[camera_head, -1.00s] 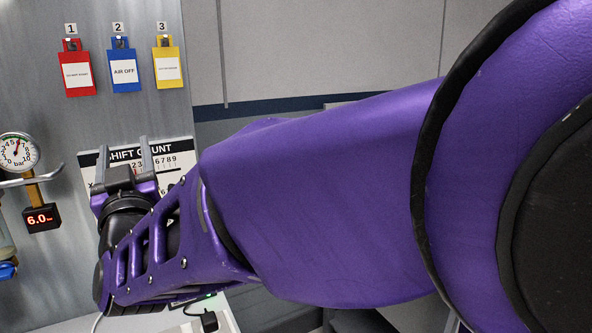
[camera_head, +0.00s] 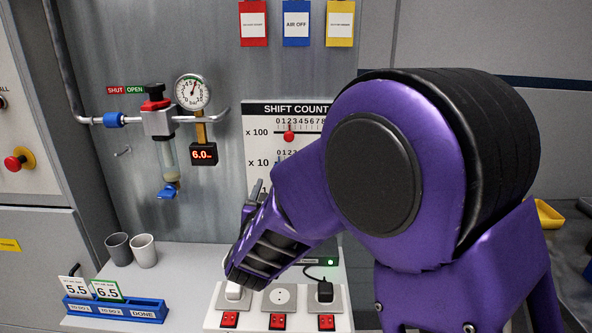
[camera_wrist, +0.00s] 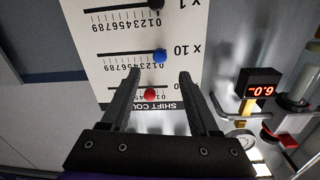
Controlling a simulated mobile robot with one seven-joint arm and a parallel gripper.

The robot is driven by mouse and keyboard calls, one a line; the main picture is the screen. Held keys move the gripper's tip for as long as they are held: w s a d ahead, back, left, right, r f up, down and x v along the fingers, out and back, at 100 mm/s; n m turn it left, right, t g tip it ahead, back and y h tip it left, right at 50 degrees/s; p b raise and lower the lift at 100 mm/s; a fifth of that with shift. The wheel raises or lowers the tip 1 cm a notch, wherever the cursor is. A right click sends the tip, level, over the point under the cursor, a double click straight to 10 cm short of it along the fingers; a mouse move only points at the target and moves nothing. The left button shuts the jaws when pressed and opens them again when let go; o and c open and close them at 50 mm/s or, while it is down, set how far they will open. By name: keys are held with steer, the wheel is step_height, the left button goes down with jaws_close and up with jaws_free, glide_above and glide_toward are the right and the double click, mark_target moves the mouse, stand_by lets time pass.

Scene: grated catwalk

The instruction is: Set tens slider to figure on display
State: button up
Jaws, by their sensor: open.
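The SHIFT COUNT board (camera_head: 262,140) hangs on the grey wall, partly hidden by my arm. In the wrist view it is upside down, with a blue slider knob (camera_wrist: 160,56) on the x 10 row near its low-number end; its exact digit is too small to tell. My gripper (camera_wrist: 160,73) is open, its fingertips either side of the blue knob's line and seemingly short of it. In the head view my gripper (camera_head: 254,192) is at the board's lower left, and the blue knob is hidden.
A red knob (camera_head: 289,136) sits on the x 100 row, and a black knob (camera_wrist: 156,4) on the x 1 row. A gauge (camera_head: 192,92) and valve pipe (camera_head: 158,120) stick out left of the board. Sockets (camera_head: 279,297) and cups (camera_head: 143,250) stand below.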

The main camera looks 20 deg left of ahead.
steer(key=w+a, duration=0.1)
steer(key=w, duration=0.7)
steer(key=shift+w+a, duration=0.35)
jaws_close()
stand_by(1.0)
